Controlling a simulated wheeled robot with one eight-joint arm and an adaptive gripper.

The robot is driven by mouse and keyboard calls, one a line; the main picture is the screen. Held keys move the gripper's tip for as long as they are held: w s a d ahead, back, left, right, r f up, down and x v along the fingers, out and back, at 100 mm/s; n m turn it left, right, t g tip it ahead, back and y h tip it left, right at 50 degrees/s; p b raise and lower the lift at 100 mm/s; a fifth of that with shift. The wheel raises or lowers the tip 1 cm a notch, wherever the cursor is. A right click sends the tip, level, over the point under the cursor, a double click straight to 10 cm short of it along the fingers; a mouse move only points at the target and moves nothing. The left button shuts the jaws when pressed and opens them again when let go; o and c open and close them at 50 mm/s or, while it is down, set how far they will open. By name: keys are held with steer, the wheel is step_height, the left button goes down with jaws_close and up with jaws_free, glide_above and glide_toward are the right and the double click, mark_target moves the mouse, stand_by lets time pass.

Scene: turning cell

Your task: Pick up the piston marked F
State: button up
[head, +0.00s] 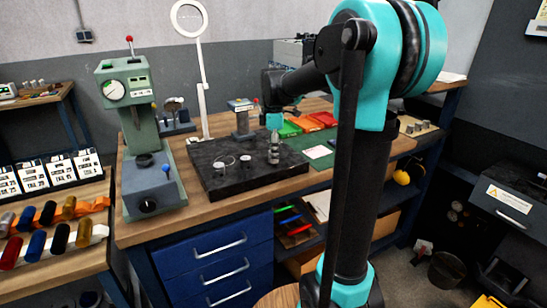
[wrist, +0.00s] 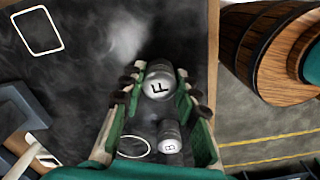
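The piston marked F (wrist: 158,88) is a grey metal cylinder, seen from its lettered end in the wrist view. My gripper (wrist: 160,80) has its green fingers on both sides of it, with no clear gap, so it appears shut on it. In the head view my gripper (head: 273,122) is over the dark plate, with grey metal (head: 273,152) directly below it. I cannot tell there whether the piston is clear of the plate. A smaller-looking piston, its letter perhaps B (wrist: 170,146), is close by in the wrist view.
The dark plate (head: 210,186) also bears two short metal pieces (head: 219,168) (head: 245,161) and has pale outlined marks. A green press (head: 150,185) stands at left, and a magnifier on a post (head: 203,90) behind. Coloured trays (head: 305,124) lie at the back right.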

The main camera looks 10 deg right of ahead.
jaws_close()
steer(key=shift+r, duration=0.1)
